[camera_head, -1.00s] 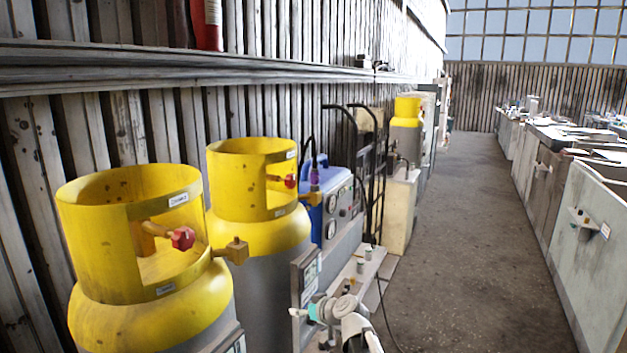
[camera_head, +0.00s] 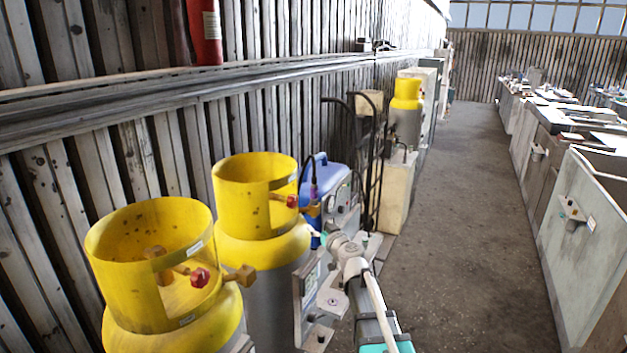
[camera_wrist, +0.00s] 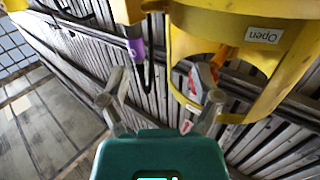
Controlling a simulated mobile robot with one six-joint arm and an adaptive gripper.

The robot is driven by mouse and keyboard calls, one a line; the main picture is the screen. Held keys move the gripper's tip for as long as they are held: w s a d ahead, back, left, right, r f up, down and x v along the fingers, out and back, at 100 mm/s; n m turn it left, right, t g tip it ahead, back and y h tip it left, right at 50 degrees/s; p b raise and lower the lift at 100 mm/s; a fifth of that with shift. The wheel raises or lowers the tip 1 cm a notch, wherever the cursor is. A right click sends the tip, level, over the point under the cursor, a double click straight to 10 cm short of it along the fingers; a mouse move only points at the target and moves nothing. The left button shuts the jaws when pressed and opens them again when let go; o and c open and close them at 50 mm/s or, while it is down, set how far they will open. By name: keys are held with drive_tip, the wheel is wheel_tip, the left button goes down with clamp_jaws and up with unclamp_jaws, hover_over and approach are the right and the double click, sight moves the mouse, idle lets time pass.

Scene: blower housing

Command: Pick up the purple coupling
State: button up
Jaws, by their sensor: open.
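The purple coupling (camera_wrist: 136,48) hangs under a yellow-orange fitting (camera_wrist: 128,12) in the wrist view, up and left of centre. In the head view the coupling is small (camera_head: 314,190), in front of the blue unit (camera_head: 333,185) beside the second yellow cylinder. My gripper (camera_wrist: 160,95) is open and empty, its two fingers spread. The coupling shows beyond the fingertips, nearer the left finger, apart from both as far as I can tell. The cylinder's yellow collar (camera_wrist: 262,75), with an "Open" label, shows beyond the right finger, with a red part in its opening.
Two yellow-topped cylinders (camera_head: 150,235) (camera_head: 255,180) stand along the plank wall at left. A black hose (camera_head: 305,150) rises above the coupling. A black-framed rack (camera_head: 372,170) stands behind the blue unit. The aisle floor (camera_head: 470,220) is clear, with grey cabinets (camera_head: 580,225) at right.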

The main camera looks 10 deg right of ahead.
drive_tip(key=m+t+h+p, duration=0.1)
drive_tip(key=h+p, duration=0.1)
drive_tip(key=p, duration=0.2)
approach(316, 191)
drive_tip(key=s, duration=0.2)
drive_tip(key=shift+s+d+r, duration=0.1)
drive_tip(key=shift+r, duration=0.25)
drive_tip(key=shift+w+a, duration=0.25)
drive_tip(key=shift+w, duration=1.15)
drive_tip(key=shift+w+a, duration=0.2)
drive_tip(key=shift+w, duration=1.25)
drive_tip(key=shift+w+a, duration=0.25)
drive_tip(key=shift+w, duration=1.15)
drive_tip(key=shift+f, duration=0.1)
drive_tip(key=shift+w+a+f+b, duration=0.1)
drive_tip(key=shift+w+a+b, duration=0.1)
drive_tip(key=shift+w, duration=0.65)
drive_tip(key=shift+w+a+f+b, duration=0.1)
drive_tip(key=shift+w+b, duration=0.05)
drive_tip(key=shift+w, duration=0.75)
drive_tip(key=shift+w+a+f+b, duration=0.1)
drive_tip(key=shift+w+b, duration=0.1)
drive_tip(key=shift+w, duration=0.65)
drive_tip(key=shift+c, duration=0.2)
